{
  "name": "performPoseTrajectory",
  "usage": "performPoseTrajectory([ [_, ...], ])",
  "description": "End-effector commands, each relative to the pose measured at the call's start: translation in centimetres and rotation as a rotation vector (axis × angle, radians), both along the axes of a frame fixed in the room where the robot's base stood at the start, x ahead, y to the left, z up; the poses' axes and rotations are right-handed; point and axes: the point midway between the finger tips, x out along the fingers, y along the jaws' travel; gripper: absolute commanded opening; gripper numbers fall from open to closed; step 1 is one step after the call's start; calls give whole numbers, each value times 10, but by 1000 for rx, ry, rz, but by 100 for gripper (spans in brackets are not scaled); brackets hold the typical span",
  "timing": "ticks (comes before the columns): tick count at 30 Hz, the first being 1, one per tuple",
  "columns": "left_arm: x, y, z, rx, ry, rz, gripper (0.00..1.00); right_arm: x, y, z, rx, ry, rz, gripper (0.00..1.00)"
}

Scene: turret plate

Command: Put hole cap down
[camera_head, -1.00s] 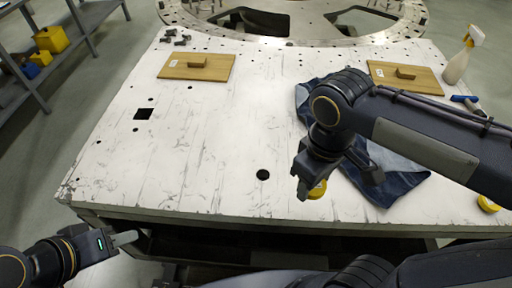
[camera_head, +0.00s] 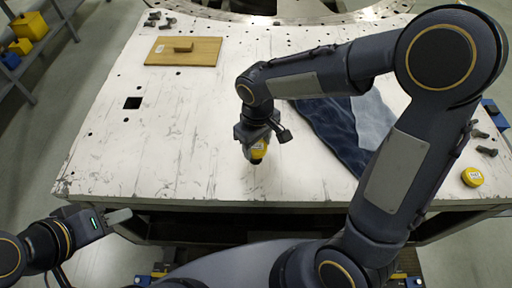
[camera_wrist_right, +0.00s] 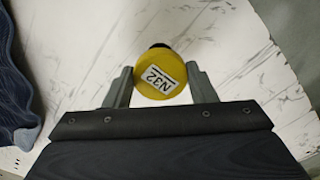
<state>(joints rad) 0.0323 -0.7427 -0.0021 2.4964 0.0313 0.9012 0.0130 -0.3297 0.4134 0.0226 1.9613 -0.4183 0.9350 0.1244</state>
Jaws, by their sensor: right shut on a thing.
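A yellow cap (camera_head: 259,149) with a white label is held between the fingers of my right gripper (camera_head: 255,146). I cannot tell whether the cap touches the plate. My left gripper (camera_head: 118,216) is off the table's front left edge, empty; its opening is unclear.
A blue cloth (camera_head: 335,130) lies right of my right gripper. The left front is clear.

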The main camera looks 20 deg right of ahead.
Motion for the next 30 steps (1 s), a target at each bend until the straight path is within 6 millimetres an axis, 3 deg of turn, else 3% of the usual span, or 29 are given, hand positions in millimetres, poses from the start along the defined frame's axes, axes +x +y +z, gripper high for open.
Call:
performPoseTrajectory([
  [9,0,0,3,0,0,0,36,4,2,-36,-1,3,-1,29],
  [30,0,0,-10,0,0,0,36,4,2,-49,0,0,0,29],
])
